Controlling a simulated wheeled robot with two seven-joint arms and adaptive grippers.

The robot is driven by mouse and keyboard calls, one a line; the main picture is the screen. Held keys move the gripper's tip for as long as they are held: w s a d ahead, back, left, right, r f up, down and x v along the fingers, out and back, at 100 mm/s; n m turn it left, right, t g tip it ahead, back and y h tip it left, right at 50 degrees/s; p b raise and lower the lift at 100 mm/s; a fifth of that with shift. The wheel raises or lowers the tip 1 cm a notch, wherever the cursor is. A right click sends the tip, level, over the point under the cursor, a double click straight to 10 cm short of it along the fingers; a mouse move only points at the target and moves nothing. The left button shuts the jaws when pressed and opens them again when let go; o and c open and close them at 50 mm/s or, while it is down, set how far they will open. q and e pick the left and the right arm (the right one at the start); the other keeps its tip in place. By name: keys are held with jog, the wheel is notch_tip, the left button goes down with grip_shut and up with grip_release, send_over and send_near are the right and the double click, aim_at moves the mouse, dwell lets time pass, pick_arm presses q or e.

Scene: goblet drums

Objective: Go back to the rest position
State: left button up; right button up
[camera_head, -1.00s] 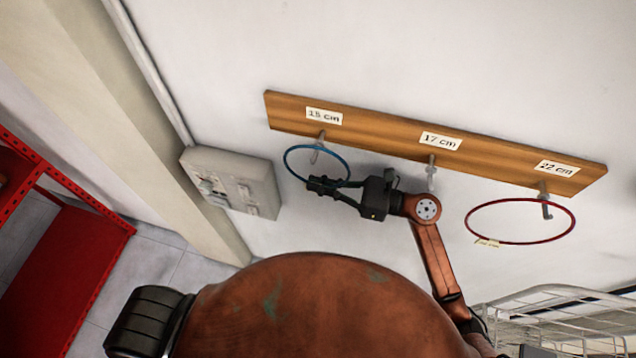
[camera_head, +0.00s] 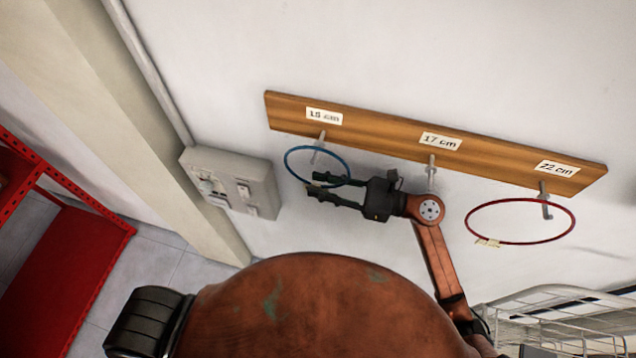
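My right gripper (camera_head: 318,185) points left, below the wooden board on the wall. Its two fingers are spread apart with nothing between them. The blue ring (camera_head: 291,165) hangs from the hook (camera_head: 318,146) under the 15 cm label; the upper finger overlaps its lower edge in the picture, and I cannot tell whether they touch. The red ring (camera_head: 520,199) hangs from the hook (camera_head: 545,200) under the 22 cm label. The hook (camera_head: 431,172) under the 17 cm label is bare. My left gripper is not in view.
The wooden board (camera_head: 390,145) is fixed to the white wall. A grey switch box (camera_head: 235,182) is on the wall to the left. A wire basket (camera_head: 560,318) stands at the lower right. A red metal rack (camera_head: 65,260) stands at the far left.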

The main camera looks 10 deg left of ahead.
jog(key=d, duration=0.7)
jog(key=shift+s+d, duration=0.1)
jog(key=shift+d, duration=0.1)
